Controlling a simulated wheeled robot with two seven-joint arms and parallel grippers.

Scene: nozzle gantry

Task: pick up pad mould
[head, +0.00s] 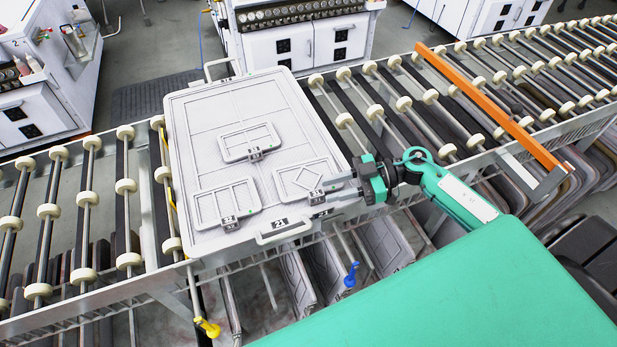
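Three small light-grey pad moulds lie on a large grey mould plate (200,120) in the head view. One pad mould (248,141) is at the centre. Another (226,203) is at the front left, and a third (300,180) with a diamond pattern is at the front right. Each has a small labelled tab on its near side. My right gripper (326,194) reaches in from the right, at the tab of the front-right pad mould. Its fingers look apart, on either side of that tab; I cannot tell whether they touch it. My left gripper is out of view.
The plate rests on a roller conveyor (126,186) and has a handle (284,231) at its front edge. An orange bar (490,105) crosses the rollers at right. More moulds hang below the conveyor. White cabinets (300,45) stand behind.

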